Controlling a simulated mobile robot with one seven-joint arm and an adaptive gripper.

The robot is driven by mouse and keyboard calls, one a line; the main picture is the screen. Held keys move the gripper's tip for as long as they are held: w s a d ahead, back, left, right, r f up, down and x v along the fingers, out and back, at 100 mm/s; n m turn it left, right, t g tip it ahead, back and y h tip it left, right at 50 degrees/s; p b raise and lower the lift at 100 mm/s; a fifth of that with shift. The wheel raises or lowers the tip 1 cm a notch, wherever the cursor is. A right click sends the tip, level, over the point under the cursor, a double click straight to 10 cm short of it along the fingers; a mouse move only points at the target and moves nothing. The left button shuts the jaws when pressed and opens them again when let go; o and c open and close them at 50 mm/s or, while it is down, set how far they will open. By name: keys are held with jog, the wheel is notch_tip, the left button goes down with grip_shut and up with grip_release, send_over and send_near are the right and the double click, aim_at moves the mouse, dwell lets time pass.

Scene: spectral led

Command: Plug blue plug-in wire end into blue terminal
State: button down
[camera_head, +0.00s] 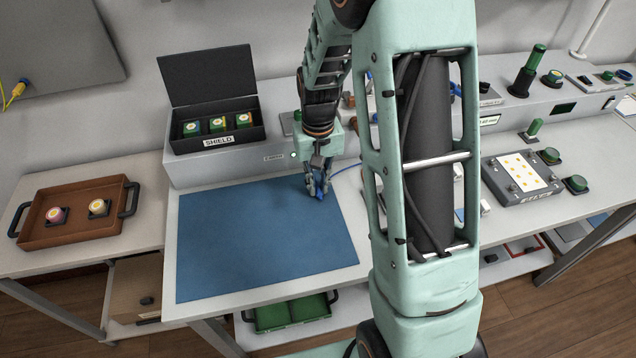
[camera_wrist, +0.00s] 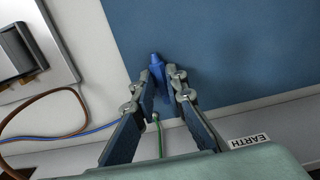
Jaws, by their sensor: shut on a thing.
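My gripper (camera_head: 318,190) is shut on the blue plug-in wire end (camera_wrist: 156,64) over the back right part of the blue mat. In the wrist view the blue plug sits between the two fingertips, its tip pointing away from my gripper. In the head view the plug (camera_head: 321,190) shows as a small blue piece between the fingers, with a blue wire (camera_head: 347,168) running off to the right behind my arm. I cannot make out the blue terminal; my arm covers much of the bench's middle.
The blue mat (camera_head: 250,240) is otherwise clear. An open black box labelled SHIELD (camera_head: 216,142) stands behind it, and a brown tray (camera_head: 75,231) lies left. A grey device (camera_head: 515,180) is at right. The wrist view shows a switch plate (camera_wrist: 52,70), brown and blue wires, and an EARTH label (camera_wrist: 248,141).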

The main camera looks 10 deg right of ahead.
aim_at(318, 188)
jog(key=shift+r, duration=0.15)
jog(key=shift+r+p, duration=1.2)
jog(key=shift+r, duration=0.45)
jog(key=c, duration=2.5)
grip_release()
grip_shut()
jog(key=d+r+p, duration=0.2)
jog(key=d+r, duration=0.1)
jog(key=d, duration=0.6)
jog(key=s+d+r+p, duration=0.1)
jog(key=d+r, duration=0.3)
jog(key=d, duration=0.5)
jog(key=shift+p, duration=0.65)
jog(key=shift+w, duration=0.1)
